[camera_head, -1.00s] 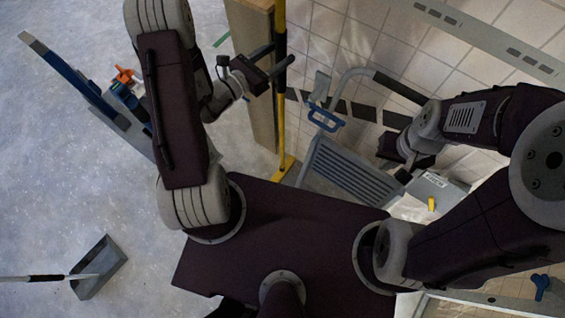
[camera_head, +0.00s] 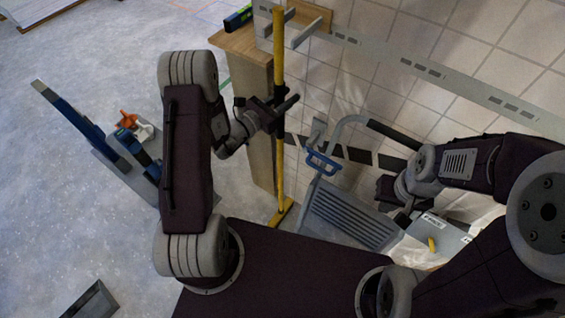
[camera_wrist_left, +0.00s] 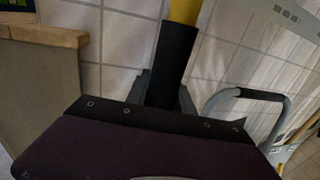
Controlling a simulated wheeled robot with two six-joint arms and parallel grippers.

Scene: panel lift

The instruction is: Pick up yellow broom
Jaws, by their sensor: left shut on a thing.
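The yellow broom (camera_head: 279,150) stands upright beside a wooden-topped cabinet, its yellow head (camera_head: 281,214) low down near the floor. My left gripper (camera_head: 281,104) is shut on its handle at about mid height. In the left wrist view, the handle shows a black sleeve (camera_wrist_left: 173,55) with yellow above it, between my left fingers (camera_wrist_left: 166,95). My wrist hides the lower part of the handle there. My right gripper (camera_head: 396,205) is at the right, low near a grey box; its jaws are too dark to tell.
The cabinet (camera_head: 245,45) is just left of the broom. A grey cart (camera_head: 350,215) with a dark-gripped handle stands to the right, against the tiled wall. A blue and grey tool stand (camera_head: 85,125) is at the left. Open floor lies around it.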

